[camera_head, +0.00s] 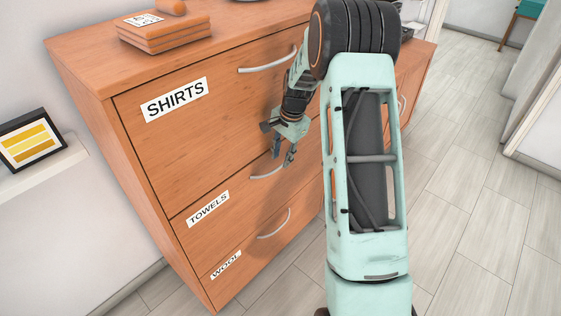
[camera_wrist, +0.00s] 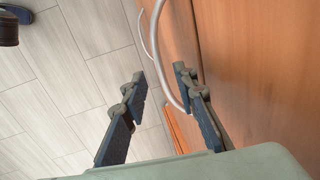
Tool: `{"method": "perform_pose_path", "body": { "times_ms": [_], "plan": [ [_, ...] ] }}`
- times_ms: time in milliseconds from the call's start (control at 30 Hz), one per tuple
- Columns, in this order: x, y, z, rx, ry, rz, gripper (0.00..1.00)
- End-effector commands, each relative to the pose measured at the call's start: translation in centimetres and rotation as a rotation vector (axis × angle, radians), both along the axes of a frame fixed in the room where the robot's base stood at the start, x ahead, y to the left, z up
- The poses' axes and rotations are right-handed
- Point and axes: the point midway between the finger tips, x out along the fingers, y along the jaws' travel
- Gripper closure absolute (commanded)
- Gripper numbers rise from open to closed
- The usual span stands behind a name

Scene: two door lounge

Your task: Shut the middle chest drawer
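The wooden chest (camera_head: 75,65) has drawers labelled SHIRTS, TOWELS and WOOL. The middle drawer (camera_head: 235,195), labelled TOWELS, looks about flush with the fronts above and below; a small gap cannot be ruled out. Its curved metal handle (camera_head: 266,174) is partly hidden by my gripper (camera_head: 282,156), which points down just above and in front of it. In the wrist view my gripper (camera_wrist: 160,77) has its two fingers spread apart. A curved handle (camera_wrist: 157,58) passes between them in the picture, nearer the right finger; contact is unclear.
The top drawer (camera_head: 225,85) and bottom drawer (camera_head: 245,240) look closed. A wall shelf (camera_head: 45,170) with a framed picture (camera_head: 30,140) is at left. Open plank floor (camera_head: 470,200) lies to the right.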

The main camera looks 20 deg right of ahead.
Motion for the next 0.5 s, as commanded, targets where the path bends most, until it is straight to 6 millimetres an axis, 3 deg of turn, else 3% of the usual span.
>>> {"method": "perform_pose_path", "body": {
  "times_ms": [233, 500],
  "plan": [
    [-0.8, -0.5, 5.5, -0.001, -0.005, -0.001, 0.73],
    [-1.4, -0.8, 8.4, 0.0, -0.001, 0.0, 0.73]
  ]
}}
